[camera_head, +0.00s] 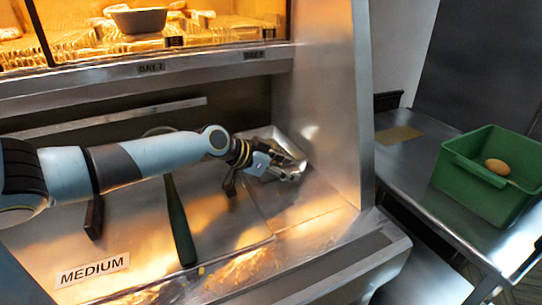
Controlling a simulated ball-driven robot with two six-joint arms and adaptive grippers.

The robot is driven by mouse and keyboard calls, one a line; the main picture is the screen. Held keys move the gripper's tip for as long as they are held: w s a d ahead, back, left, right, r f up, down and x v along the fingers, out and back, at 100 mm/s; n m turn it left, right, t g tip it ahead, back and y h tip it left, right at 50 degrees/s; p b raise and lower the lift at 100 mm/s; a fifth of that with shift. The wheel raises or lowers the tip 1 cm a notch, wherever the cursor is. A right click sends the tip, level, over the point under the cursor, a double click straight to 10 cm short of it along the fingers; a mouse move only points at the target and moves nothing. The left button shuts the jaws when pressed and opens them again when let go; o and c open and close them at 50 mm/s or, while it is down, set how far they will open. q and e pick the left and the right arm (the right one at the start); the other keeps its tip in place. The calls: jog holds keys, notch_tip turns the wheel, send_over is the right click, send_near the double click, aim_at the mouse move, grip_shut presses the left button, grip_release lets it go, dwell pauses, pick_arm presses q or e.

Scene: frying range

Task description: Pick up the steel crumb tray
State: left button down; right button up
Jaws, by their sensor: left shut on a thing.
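The steel crumb tray (284,141) is a small shiny metal piece at the right end of the range's steel surface, beside the upright side panel. My left arm reaches across from the left, and its gripper (293,173) is shut on the tray at its near side. The gripper and wrist hide part of the tray. I cannot tell whether the tray rests on the surface or is slightly raised. My right gripper is not in view.
A dark green-handled tool (180,222) and black handles lie on the range's lid, near a "MEDIUM" label (92,270). A tall steel panel (335,100) stands right of the gripper. A green crate (478,200) with a potato-like item (497,167) sits on the right-hand counter (405,165).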

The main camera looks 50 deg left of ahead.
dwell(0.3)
pick_arm(q)
notch_tip(320, 180, up, 4)
jog(key=shift+r, duration=0.15)
jog(key=s+d+r, duration=0.1)
jog(key=d+r, duration=0.2)
jog(key=d, duration=0.2)
jog(key=s+d+r+p, duration=0.1)
jog(key=s+d+r, duration=0.1)
jog(key=d, duration=0.4)
jog(key=shift+d+r, duration=0.15)
jog(key=shift+r, duration=0.7)
jog(key=shift+s+f, duration=0.1)
